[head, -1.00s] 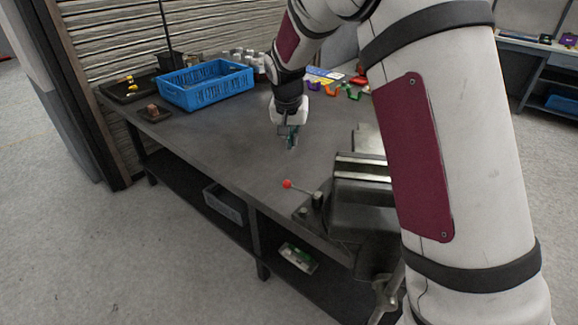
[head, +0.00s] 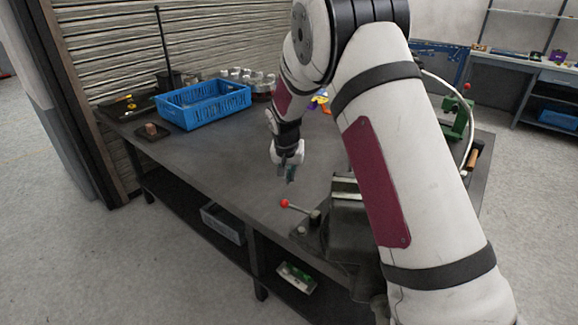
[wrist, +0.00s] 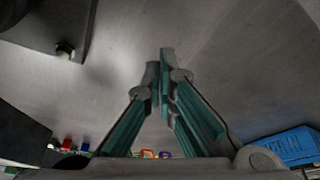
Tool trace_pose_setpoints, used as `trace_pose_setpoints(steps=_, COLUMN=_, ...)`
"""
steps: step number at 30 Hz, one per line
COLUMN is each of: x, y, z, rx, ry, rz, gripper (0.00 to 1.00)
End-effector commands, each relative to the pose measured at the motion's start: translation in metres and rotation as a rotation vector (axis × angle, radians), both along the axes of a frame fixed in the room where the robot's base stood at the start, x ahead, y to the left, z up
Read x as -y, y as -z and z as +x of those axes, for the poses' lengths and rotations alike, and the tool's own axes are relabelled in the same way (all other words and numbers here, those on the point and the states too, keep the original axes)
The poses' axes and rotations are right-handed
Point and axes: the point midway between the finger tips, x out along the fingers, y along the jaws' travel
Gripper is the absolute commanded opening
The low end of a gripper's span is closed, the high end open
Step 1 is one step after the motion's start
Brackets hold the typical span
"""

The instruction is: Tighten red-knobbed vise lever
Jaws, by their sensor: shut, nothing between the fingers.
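The vise (head: 347,215) is bolted near the front edge of the grey table, partly hidden behind my arm. Its lever ends in a red knob (head: 285,203) and points left from a dark pivot (head: 315,216). My gripper (head: 290,180) is shut and empty, pointing down above the table, behind the red knob and apart from it. In the wrist view my gripper (wrist: 166,60) shows its green-padded fingers brought together with nothing between them. A dark vise part with a bolt (wrist: 65,50) shows at upper left there; the red knob is not visible in that view.
A blue crate (head: 203,104) stands at the back left, beside a small tray with a brown block (head: 151,129). Silver cylinders (head: 250,79) stand behind it. A green device (head: 458,118) is at the right. The tabletop left of my gripper is clear.

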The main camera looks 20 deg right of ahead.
Motion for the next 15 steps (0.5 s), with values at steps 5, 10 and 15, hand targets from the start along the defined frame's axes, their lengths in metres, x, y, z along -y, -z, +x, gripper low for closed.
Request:
trace_pose_setpoints(steps=5, x=-0.003, y=0.02, z=-0.005, rx=-0.003, ry=-0.002, rz=-0.001, gripper=0.0)
trace_pose_setpoints(steps=10, x=-0.011, y=0.024, z=-0.022, rx=-0.001, ry=-0.002, rz=0.0, gripper=0.0)
trace_pose_setpoints(steps=15, x=-0.014, y=0.026, z=-0.029, rx=-0.001, ry=0.001, rz=0.0, gripper=0.0)
